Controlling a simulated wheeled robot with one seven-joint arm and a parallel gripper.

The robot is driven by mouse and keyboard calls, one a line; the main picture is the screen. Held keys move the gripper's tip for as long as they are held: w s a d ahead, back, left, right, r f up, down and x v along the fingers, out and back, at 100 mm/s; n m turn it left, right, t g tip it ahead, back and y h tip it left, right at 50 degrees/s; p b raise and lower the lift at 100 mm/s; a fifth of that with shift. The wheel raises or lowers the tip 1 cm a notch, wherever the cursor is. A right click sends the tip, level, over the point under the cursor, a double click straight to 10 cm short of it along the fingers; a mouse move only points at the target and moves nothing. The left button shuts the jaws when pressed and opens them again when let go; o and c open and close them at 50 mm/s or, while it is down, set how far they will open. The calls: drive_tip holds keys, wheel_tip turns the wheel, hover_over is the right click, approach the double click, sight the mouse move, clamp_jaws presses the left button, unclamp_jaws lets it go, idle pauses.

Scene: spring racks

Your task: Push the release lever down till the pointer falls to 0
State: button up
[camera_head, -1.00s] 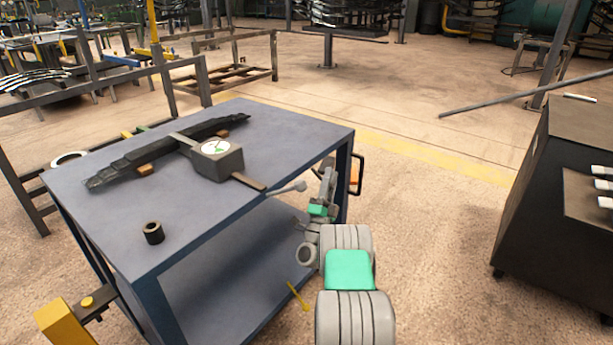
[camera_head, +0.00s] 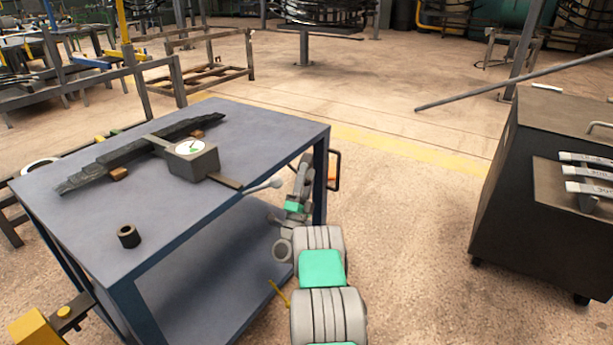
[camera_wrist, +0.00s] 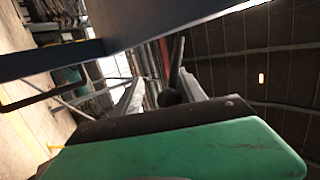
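The gauge box (camera_head: 193,160) stands on the blue-grey table with a round white dial (camera_head: 190,147) on top. The dial shows some green, but its pointer is too small to read. The release lever (camera_head: 263,186) sticks out past the table's right edge and ends in a pale round knob. My gripper (camera_head: 304,172) is beside the table edge, just right of the knob, pointing up. In the wrist view my gripper (camera_wrist: 160,78) has its fingers apart. A dark rod with a round end, seemingly the lever (camera_wrist: 176,65), shows between them; contact cannot be told.
The table (camera_head: 215,225) also bears a dark leaf spring (camera_head: 140,155) and a short dark tube (camera_head: 129,236). The table edge (camera_wrist: 120,25) is close above the gripper in the wrist view. A dark cabinet (camera_head: 520,190) stands right, with open floor between.

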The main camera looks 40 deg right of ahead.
drive_tip(key=shift+a+f, duration=0.1)
drive_tip(key=v, duration=0.7)
drive_tip(key=shift+a+f, duration=0.15)
drive_tip(key=shift+a, duration=0.05)
drive_tip(key=shift+s, duration=0.1)
